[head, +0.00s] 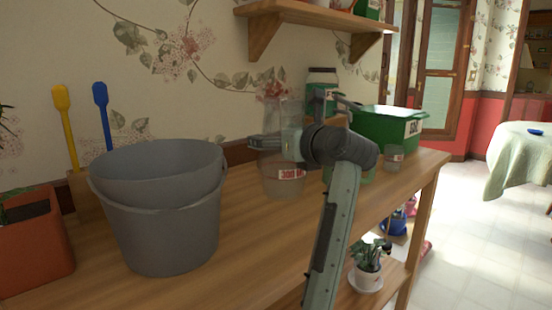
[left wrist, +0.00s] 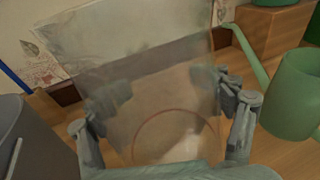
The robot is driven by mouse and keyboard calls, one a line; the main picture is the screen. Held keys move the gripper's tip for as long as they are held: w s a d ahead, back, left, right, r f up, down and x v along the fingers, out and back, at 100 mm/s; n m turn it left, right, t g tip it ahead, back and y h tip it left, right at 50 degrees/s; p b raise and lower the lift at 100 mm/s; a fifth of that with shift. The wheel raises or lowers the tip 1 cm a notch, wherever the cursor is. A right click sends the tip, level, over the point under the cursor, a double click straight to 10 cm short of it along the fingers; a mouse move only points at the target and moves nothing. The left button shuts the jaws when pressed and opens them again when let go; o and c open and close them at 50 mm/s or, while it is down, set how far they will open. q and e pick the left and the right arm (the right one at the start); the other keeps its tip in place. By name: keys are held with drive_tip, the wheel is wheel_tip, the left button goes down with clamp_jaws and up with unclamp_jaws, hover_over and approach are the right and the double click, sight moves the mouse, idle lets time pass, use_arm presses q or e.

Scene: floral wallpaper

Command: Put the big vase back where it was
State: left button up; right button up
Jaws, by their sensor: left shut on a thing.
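The big vase (head: 273,183) is clear and see-through, with a red-marked label low on its side. It stands upright over the wooden bench in the head view; whether its base touches the bench I cannot tell. My left gripper (head: 276,143) is shut on its middle. In the left wrist view the vase (left wrist: 165,100) fills the space between the two fingers of my left gripper (left wrist: 165,120), and the wallpaper shows through it. My right gripper is in neither view.
A grey bucket (head: 165,220) stands to the left on the bench (head: 235,265). A green box (head: 385,125) and a small clear cup (head: 393,160) stand to the right. A green watering can (left wrist: 295,95) is right of the vase. A shelf (head: 310,14) hangs above. The front middle of the bench is clear.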

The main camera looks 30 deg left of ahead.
use_arm(q)
drive_tip(key=shift+f, duration=1.7)
drive_tip(key=shift+f, duration=0.15)
drive_tip(key=o, duration=1.3)
drive_tip(key=shift+f, duration=0.1)
drive_tip(key=o, duration=0.5)
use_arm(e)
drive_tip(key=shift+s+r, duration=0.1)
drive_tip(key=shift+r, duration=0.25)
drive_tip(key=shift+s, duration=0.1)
